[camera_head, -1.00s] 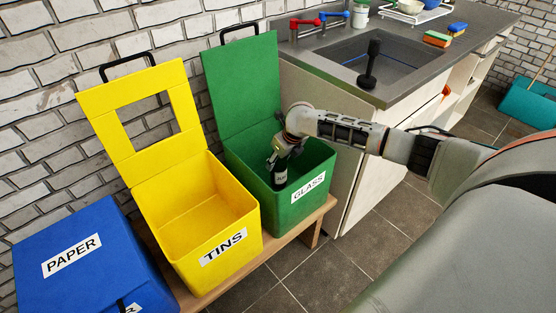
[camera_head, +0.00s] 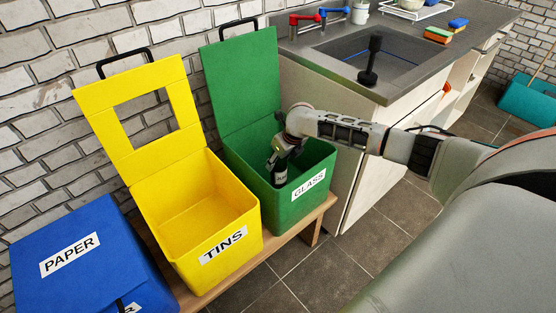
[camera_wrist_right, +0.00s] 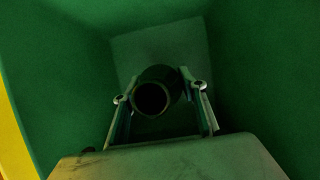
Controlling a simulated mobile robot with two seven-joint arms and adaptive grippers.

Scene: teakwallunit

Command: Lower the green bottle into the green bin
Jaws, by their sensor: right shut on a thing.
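The green bin (camera_head: 264,204), labelled GLASS, stands with its lid raised. The bottle (camera_head: 280,178) looks dark, with a pale label, inside the bin's opening. Its lower end is hidden behind the bin's front wall. My right gripper (camera_head: 280,166) is shut on the bottle and reaches down inside the bin. In the right wrist view, the bottle's round dark end (camera_wrist_right: 152,98) sits between the two fingers of the right gripper (camera_wrist_right: 162,94), with the green bin walls (camera_wrist_right: 255,80) around and a paler floor below. My left gripper is out of view.
The open yellow TINS bin (camera_head: 190,225) stands left of the green bin, and the closed blue PAPER bin (camera_head: 90,270) further left. They stand on a wooden bench (camera_head: 290,243). A counter with a sink (camera_head: 380,60) is close on the right. A brick wall is behind.

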